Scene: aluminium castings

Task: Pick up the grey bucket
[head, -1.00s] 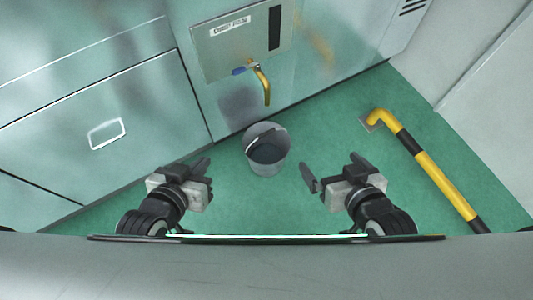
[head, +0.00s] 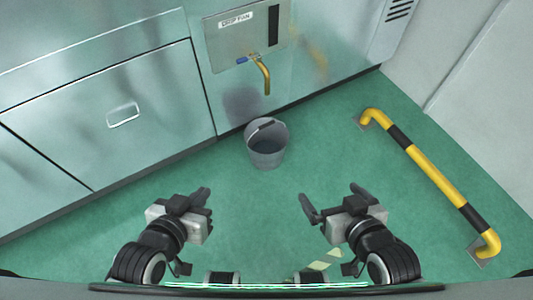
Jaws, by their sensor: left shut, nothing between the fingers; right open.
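The grey bucket (head: 266,155) stands upright on the green floor, just in front of the metal cabinet and below a brass tap (head: 262,75). Its dark handle lies across the top, and the inside looks dark. My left gripper (head: 207,205) is shut and empty, to the lower left of the bucket and apart from it. My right gripper (head: 332,201) is open and empty, to the lower right of the bucket, also apart from it.
A yellow and black guard rail (head: 428,172) stands on the floor at the right. Metal cabinets (head: 95,110) line the back and left. A labelled panel (head: 240,35) is above the tap. The green floor (head: 268,215) between my grippers and the bucket is clear.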

